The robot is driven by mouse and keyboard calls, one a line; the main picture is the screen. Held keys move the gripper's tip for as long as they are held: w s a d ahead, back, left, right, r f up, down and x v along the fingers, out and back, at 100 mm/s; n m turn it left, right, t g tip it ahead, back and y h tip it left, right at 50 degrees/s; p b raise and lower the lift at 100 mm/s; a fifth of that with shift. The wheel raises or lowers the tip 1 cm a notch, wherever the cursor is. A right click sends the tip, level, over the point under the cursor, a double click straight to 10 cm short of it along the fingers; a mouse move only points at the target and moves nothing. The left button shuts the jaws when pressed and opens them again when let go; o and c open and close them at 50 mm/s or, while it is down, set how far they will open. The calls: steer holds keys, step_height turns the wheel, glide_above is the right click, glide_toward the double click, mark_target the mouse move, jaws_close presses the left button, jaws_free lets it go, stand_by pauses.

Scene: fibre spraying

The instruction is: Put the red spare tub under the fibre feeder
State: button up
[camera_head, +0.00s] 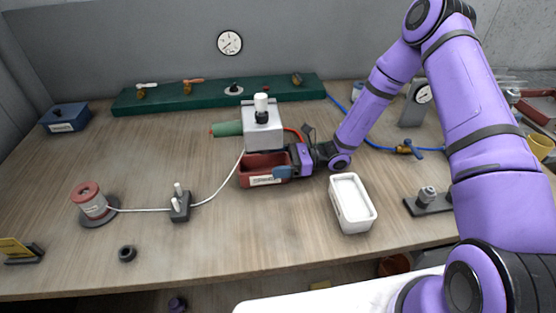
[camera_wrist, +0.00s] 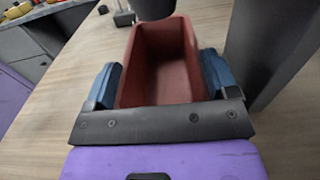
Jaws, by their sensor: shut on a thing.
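The red tub (camera_head: 262,178) is an open box with a white label on its front wall. It sits at the table's middle, just in front of and below the grey fibre feeder (camera_head: 262,136). My gripper (camera_head: 285,172) reaches in from the right and is shut on the tub's right end. In the wrist view the blue fingers of my gripper (camera_wrist: 160,85) clasp both sides of the red tub (camera_wrist: 160,70), which looks empty. A dark round part of the feeder (camera_wrist: 154,8) hangs over the tub's far end. I cannot tell whether the tub's base touches the table.
A white tub (camera_head: 352,203) with pale contents stands to the right. A white line runs from the feeder through a guide block (camera_head: 180,205) to a spool (camera_head: 90,202) on the left. The front middle of the table is clear.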

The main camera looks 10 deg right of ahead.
steer(key=o, duration=0.9)
steer(key=shift+c, duration=0.2)
steer(key=shift+d, duration=0.25)
steer(key=d, duration=1.1)
steer(key=shift+d, duration=0.25)
steer(key=s+d+r+n+g+h, duration=0.15)
steer(key=s+r+n+h, duration=0.4)
steer(key=r, duration=0.55)
steer(key=s+d+r+n+g+h, duration=0.15)
steer(key=s+r+n+h, duration=0.4)
steer(key=r, duration=0.55)
steer(key=s+d+r+n+t+h, duration=0.3)
steer(key=s+r+t, duration=0.1)
steer(key=s+r, duration=0.3)
steer(key=s+d+r+n+t+h, duration=0.3)
steer(key=s+r+n+t+h, duration=0.1)
steer(key=s+r, duration=0.4)
steer(key=s, duration=0.2)
steer(key=shift+s+d+r, duration=0.15)
steer(key=shift+s+d, duration=0.05)
steer(key=shift+s, duration=0.1)
